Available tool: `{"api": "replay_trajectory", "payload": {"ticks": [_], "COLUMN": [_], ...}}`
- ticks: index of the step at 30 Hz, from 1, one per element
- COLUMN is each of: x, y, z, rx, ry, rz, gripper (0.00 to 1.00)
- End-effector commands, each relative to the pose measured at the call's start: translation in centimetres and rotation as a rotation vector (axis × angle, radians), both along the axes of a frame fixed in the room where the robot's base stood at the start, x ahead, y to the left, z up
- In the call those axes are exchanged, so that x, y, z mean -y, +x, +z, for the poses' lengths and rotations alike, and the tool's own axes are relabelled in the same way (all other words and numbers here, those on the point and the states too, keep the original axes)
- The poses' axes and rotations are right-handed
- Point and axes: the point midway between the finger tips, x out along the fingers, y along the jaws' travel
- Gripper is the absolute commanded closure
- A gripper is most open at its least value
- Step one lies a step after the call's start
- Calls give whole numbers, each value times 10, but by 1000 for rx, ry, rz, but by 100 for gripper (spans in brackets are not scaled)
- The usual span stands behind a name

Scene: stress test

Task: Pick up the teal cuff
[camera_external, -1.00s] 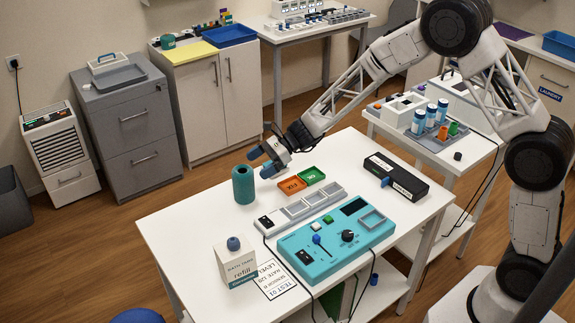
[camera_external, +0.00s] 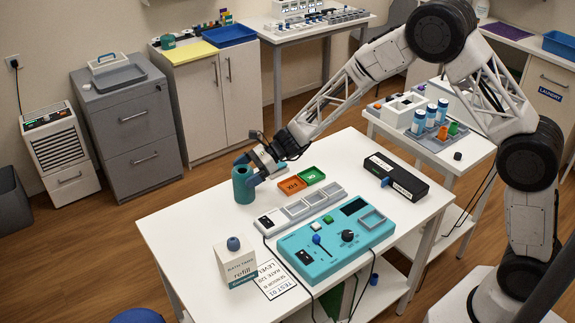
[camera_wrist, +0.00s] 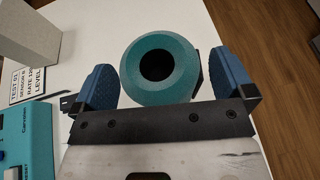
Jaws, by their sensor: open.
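The teal cuff (camera_external: 243,187) stands upright near the far left edge of the white table. It is a round teal cylinder with a dark hole in its top, and it also shows in the wrist view (camera_wrist: 158,72). My gripper (camera_external: 247,167) is at the cuff in the external view. In the wrist view my gripper (camera_wrist: 163,82) is open, with one blue fingertip on each side of the cuff. A gap shows on the left side; the right finger appears closer to the cuff. Whether the right finger touches it I cannot tell.
Orange and green trays (camera_external: 301,181) lie right of the cuff. A teal control box (camera_external: 336,247), grey-framed strip (camera_external: 300,208), white refill box (camera_external: 235,263) and black box (camera_external: 396,179) stand on the table (camera_external: 185,219). The table's left part is clear.

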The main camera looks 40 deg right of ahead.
Motion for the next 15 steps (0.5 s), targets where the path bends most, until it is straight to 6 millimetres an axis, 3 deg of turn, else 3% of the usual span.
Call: {"api": "replay_trajectory", "payload": {"ticks": [4,15], "x": [-10,-11], "y": [1,2], "z": [-4,-4], "rx": [1,1], "ry": [0,0], "rz": [1,1], "gripper": [0,0]}}
